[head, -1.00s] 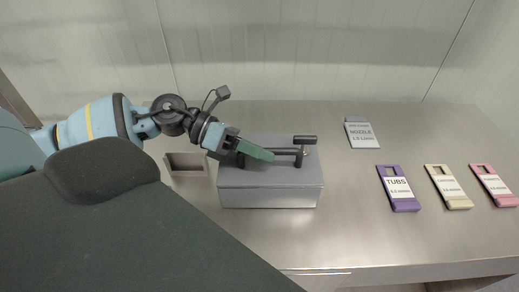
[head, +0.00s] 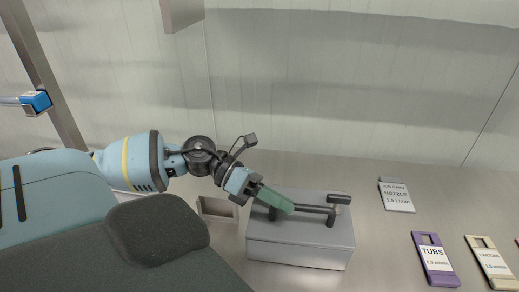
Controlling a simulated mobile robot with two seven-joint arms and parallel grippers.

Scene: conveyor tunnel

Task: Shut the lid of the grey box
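The grey box (head: 300,252) stands on the steel table in the head view. Its flat top (head: 318,231) looks level, and I see no open gap at its front edge. A dark bar handle (head: 314,209) on two posts runs across the top, with a short black grip at its right end. My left gripper (head: 277,200) reaches in from the left, its green finger over the left part of the handle. The finger hides that part, so I cannot tell whether it grips or touches the bar. My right gripper is out of view.
A small open grey tray (head: 215,208) sits left of the box. A grey NOZZLE card (head: 396,195), a purple TUBS card (head: 435,259) and a cream card (head: 489,262) lie to the right. A pale panel wall (head: 330,90) stands behind. Table between box and cards is clear.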

